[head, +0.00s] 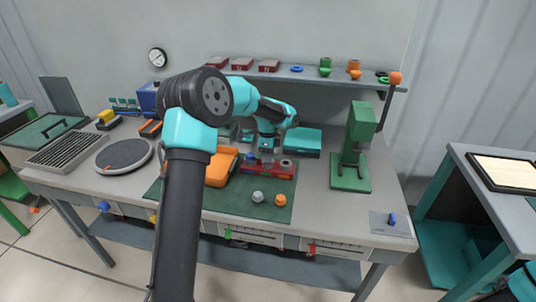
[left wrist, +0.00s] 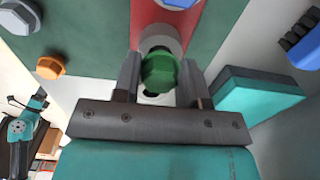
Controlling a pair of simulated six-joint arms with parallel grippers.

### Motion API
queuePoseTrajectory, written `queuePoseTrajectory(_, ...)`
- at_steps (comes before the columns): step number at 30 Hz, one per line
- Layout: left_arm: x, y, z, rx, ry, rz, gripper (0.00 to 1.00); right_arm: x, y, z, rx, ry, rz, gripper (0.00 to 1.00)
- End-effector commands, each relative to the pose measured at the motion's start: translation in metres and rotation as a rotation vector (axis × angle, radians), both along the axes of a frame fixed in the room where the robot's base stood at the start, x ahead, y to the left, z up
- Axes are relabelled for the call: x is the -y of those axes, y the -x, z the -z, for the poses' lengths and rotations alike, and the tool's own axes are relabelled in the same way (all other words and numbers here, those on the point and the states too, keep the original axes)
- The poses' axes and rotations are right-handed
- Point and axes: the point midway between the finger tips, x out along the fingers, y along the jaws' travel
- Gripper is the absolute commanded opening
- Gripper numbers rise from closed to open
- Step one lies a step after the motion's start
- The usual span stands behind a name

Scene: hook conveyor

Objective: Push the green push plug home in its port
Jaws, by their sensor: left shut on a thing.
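The green push plug (left wrist: 160,72) shows in the left wrist view between the two fingers of my left gripper (left wrist: 160,78), which is shut on it. Its hexagonal head faces the camera, over the grey port end of the red block (left wrist: 147,14). How deep it sits in the port I cannot tell. In the head view, my left gripper (head: 268,150) is over the right part of the red block (head: 270,173), and the green plug is hidden. A teal and black arm, probably my right, shows small at lower left in the wrist view; its jaws are unclear.
A blue plug (head: 250,157) stands at the block's left part. Grey (head: 258,197) and orange (head: 280,200) plugs stand on the green mat (head: 230,204) in front. A teal box (head: 305,143) lies behind, a green press (head: 351,180) stands to the right, and an orange case (head: 221,167) lies left.

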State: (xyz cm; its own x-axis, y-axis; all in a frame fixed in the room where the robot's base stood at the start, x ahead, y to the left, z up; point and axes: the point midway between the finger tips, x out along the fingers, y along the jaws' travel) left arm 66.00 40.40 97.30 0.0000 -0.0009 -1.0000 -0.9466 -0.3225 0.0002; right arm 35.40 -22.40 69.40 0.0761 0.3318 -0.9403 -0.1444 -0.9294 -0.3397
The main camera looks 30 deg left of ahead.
Motion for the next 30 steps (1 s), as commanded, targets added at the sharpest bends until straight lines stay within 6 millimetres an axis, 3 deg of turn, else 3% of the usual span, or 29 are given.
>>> queuePoseTrajectory(30, 0.0000, 0.0000, 0.0059, 0.000, 0.000, 0.000, 0.16, 0.0000, 0.0000, 0.0000, 0.000, 0.000, 0.000, 0.43)
